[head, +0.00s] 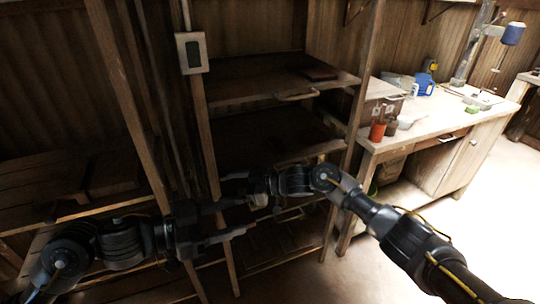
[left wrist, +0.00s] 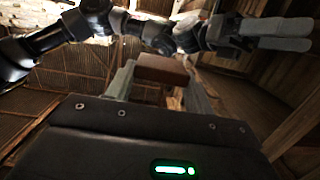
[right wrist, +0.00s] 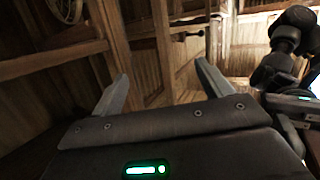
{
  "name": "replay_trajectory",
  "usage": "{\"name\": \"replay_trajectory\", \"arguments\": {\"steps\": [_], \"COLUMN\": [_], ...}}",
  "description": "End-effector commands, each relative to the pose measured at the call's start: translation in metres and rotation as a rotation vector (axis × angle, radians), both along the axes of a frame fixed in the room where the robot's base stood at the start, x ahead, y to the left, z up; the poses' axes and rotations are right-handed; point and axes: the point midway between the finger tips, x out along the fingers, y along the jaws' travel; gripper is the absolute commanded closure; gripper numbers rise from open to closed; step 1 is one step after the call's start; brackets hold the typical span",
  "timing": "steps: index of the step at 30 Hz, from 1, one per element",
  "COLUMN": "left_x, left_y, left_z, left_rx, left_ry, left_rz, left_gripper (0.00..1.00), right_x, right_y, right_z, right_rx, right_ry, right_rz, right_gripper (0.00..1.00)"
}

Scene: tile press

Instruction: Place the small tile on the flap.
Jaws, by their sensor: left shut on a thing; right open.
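My left gripper (head: 228,220) reaches in from the left in front of the wooden shelves. In the left wrist view (left wrist: 160,68) it is shut on a reddish-brown block, which looks like the small tile (left wrist: 162,72). The tile cannot be made out in the head view. My right gripper (head: 232,188) is just above the left one and points left. In the right wrist view (right wrist: 160,80) its fingers are apart with nothing between them. In the left wrist view it shows at the upper right. I cannot pick out the flap for certain.
A flat dark red piece (head: 320,73) lies on the upper shelf (head: 240,88), with a curved handle below. A workbench (head: 440,120) at right holds red-brown pots (head: 378,131), a blue jug (head: 424,84) and a press-like stand (head: 470,50). Wooden posts (head: 200,120) stand close to both grippers.

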Motion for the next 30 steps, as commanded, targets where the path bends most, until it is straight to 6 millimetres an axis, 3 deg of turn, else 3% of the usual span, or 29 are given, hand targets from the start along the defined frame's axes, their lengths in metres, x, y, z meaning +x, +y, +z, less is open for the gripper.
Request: {"name": "replay_trajectory", "arguments": {"steps": [1, 3, 8, 12, 21, 30], "left_x": [0.000, 0.000, 0.000, 0.000, 0.000, 0.000], "left_y": [0.000, 0.000, 0.000, 0.000, 0.000, 0.000], "left_z": [0.000, 0.000, 0.000, 0.000, 0.000, 0.000], "left_rx": [-0.001, -0.001, -0.001, -0.001, -0.001, -0.001], "left_ry": [0.000, 0.000, 0.000, 0.000, 0.000, -0.001], "left_rz": [0.000, 0.000, 0.000, 0.000, 0.000, 0.001], "left_gripper": [0.72, 0.72, 0.72, 0.72, 0.72, 0.72], "right_x": [-0.008, -0.025, -0.067, -0.099, -0.139, -0.149], "right_y": [0.008, 0.014, 0.011, -0.009, -0.073, -0.100], "right_z": [0.034, 0.068, 0.124, 0.157, 0.199, 0.214], "right_rx": [-0.029, -0.081, -0.257, -0.462, -0.855, -0.985], "right_ry": [-0.042, -0.071, -0.113, -0.120, -0.074, -0.041], "right_rz": [0.078, 0.177, 0.364, 0.466, 0.482, 0.443], "right_gripper": [0.22, 0.22, 0.22, 0.22, 0.22, 0.22]}}
